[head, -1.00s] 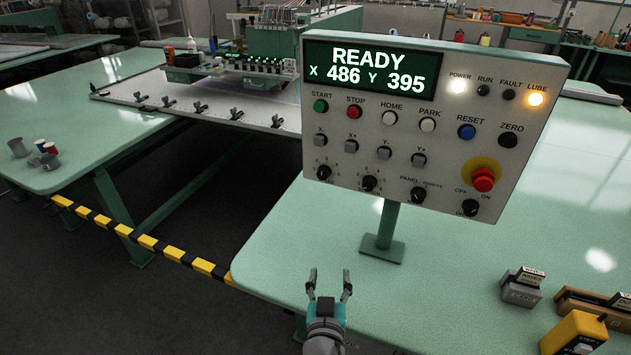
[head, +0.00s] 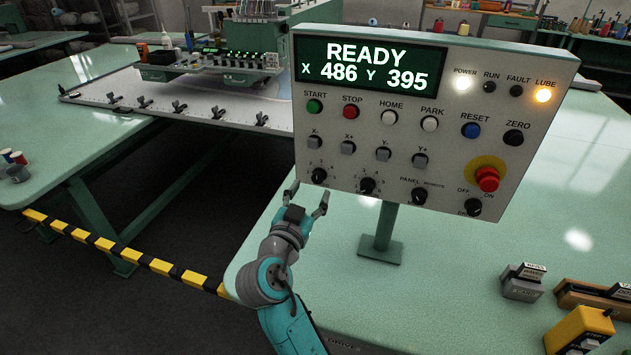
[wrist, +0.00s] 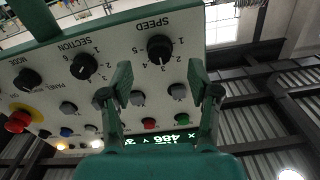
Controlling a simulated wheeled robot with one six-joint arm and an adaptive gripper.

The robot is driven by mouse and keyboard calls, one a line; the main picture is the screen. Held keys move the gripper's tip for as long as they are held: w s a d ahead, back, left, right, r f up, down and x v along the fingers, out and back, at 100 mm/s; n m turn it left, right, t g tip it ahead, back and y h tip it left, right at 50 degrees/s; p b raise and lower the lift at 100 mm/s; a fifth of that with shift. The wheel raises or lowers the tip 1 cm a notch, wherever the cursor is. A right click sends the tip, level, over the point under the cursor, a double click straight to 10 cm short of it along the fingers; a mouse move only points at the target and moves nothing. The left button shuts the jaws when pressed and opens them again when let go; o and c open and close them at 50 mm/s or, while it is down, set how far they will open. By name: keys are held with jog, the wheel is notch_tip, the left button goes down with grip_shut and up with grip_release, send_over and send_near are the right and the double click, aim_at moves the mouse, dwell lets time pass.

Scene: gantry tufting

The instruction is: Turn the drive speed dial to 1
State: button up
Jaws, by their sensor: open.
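The speed dial (head: 319,176) is the leftmost black knob in the bottom row of the control panel (head: 400,215). In the wrist view, upside down, the speed dial (wrist: 160,48) sits under the word SPEED with numbers around it. My gripper (head: 309,197) is open and empty, just below the dial in the head view. In the wrist view my gripper (wrist: 160,72) has its fingers apart, with the dial between and beyond the tips. I see no contact with the dial.
Beside it are the section dial (head: 367,186) and mode dials. Jog buttons (head: 348,148) sit above, and a red emergency stop (head: 487,179) is at right. The panel stands on a post (head: 386,225) on a green table. A yellow pendant (head: 580,331) lies front right.

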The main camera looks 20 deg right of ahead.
aim_at(317, 180)
jog(key=shift+x, duration=2.45)
grip_shut()
